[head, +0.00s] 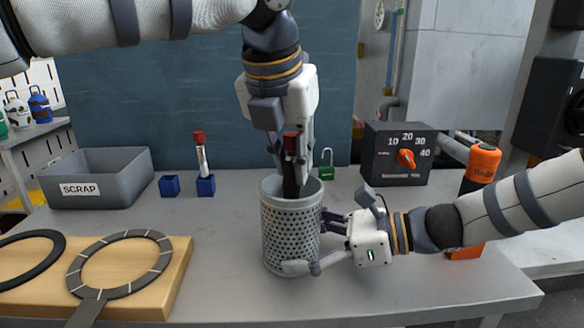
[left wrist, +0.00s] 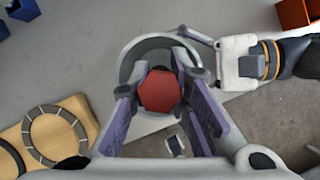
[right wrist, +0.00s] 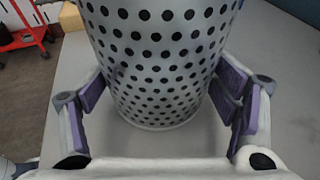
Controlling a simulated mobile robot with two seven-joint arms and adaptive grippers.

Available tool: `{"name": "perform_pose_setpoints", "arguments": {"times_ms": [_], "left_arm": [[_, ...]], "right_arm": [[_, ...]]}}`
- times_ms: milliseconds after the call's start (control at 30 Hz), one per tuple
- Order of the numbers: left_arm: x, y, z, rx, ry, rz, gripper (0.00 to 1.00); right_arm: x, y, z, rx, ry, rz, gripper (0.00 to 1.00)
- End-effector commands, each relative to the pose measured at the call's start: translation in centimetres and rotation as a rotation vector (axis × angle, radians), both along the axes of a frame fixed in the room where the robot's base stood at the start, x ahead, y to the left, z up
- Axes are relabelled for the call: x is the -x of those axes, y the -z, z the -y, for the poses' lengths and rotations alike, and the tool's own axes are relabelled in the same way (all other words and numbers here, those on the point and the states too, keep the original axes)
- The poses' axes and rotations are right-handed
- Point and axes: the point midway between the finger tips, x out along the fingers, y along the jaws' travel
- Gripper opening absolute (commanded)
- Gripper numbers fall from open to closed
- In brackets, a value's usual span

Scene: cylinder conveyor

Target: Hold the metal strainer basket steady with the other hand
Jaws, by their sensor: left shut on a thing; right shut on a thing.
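The metal strainer basket (head: 290,225) is a grey perforated cylinder standing upright on the table. My right gripper (head: 318,243) is shut around its side from the right. In the right wrist view the perforated wall (right wrist: 160,60) fills the space between the fingers of that gripper (right wrist: 160,105). My left gripper (head: 292,160) points down above the basket and is shut on a dark piece with a red top (head: 291,143). The piece's lower end is inside the basket's mouth; its tip is hidden. In the left wrist view the red hexagonal top (left wrist: 160,92) lies between the fingers, over the basket rim (left wrist: 130,62).
A grey scrap bin (head: 110,190) and two small blue blocks stand at the back left; one block (head: 206,186) holds a red-capped tube (head: 201,155). A wooden board (head: 140,290) with rings is at the front left. A timer box (head: 400,155) and green padlock (head: 326,170) stand behind.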

Motion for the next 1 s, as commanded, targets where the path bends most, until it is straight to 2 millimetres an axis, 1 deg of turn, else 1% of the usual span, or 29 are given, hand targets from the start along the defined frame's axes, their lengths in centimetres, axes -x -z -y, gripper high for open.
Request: {"name": "perform_pose_setpoints", "arguments": {"times_ms": [100, 267, 400, 633, 800, 1000], "left_arm": [[0.0, -1.2, 0.1, 0.002, 0.0, 0.001, 0.0], [0.0, -2.1, 0.1, 0.001, 0.001, 0.001, 0.0], [0.0, -3.4, 0.1, 0.001, 0.0, 0.001, 0.0], [0.0, -4.5, 0.1, 0.0, 0.0, 0.001, 0.0], [0.0, -6.1, 0.1, 0.002, 0.0, 0.001, 0.0], [0.1, -6.6, 0.0, 0.001, 0.002, -0.002, 0.0]], "right_arm": [[0.0, 0.2, 0.0, 0.003, 0.001, -0.004, 0.47], [0.0, 0.2, 0.0, 0.003, 0.001, -0.004, 0.47], [0.1, 0.2, 0.0, 0.003, 0.001, -0.004, 0.47], [0.1, 0.2, 0.0, 0.003, 0.001, -0.004, 0.47], [0.1, 0.2, 0.0, 0.003, 0.001, -0.004, 0.47], [0.1, 0.2, 0.0, 0.003, 0.001, -0.004, 0.47]]}}
